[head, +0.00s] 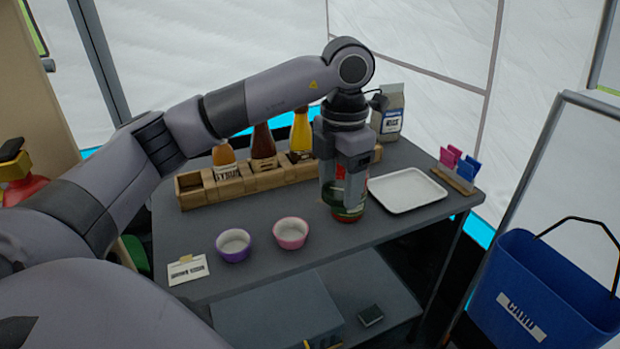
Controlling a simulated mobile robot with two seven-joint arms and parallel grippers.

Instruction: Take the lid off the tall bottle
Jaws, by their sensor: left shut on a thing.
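A bottle (347,213) with a green and red label stands near the front edge of the grey table, left of a white tray. My left gripper (343,185) comes down over it from above and is shut on it, with its fingers along its sides. The gripper hides the bottle's top, so I cannot see a lid or tell whether the fingers hold the lid or the body. My right gripper is not in view.
A wooden rack (232,187) with several sauce bottles stands behind. A purple cup (234,246) and a pink cup (290,234) are to the left. The white tray (405,190) is empty. A blue bin (545,290) hangs at the right.

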